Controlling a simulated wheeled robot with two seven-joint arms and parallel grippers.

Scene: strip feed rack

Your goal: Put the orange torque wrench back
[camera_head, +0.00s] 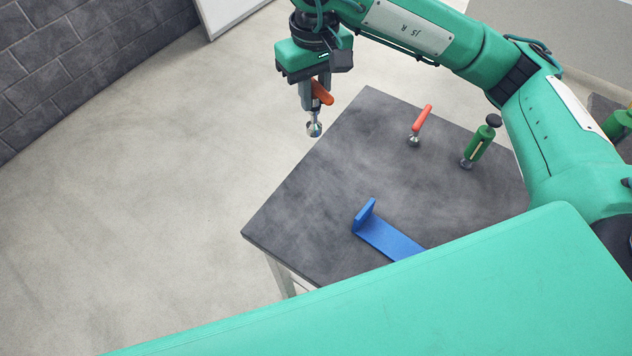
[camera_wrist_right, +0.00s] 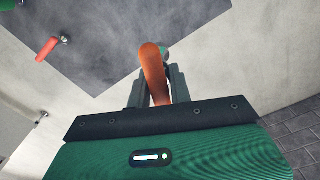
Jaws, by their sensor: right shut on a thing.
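The orange torque wrench (camera_head: 320,92) has an orange handle and a round silver head (camera_head: 314,129) that hangs downward. My right gripper (camera_head: 312,98) is shut on it and holds it in the air, just beyond the table's left edge in the head view. In the right wrist view the orange handle (camera_wrist_right: 153,72) stands between the fingers of my right gripper (camera_wrist_right: 155,88), and the head is mostly hidden behind it. My left gripper is not in view.
The dark table (camera_head: 310,205) holds a red-handled tool (camera_head: 421,118), a green tool with a black knob (camera_head: 479,143) and a blue angled bracket (camera_head: 385,236). The table's left half is mostly bare. Open floor (camera_head: 150,200) lies left of it.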

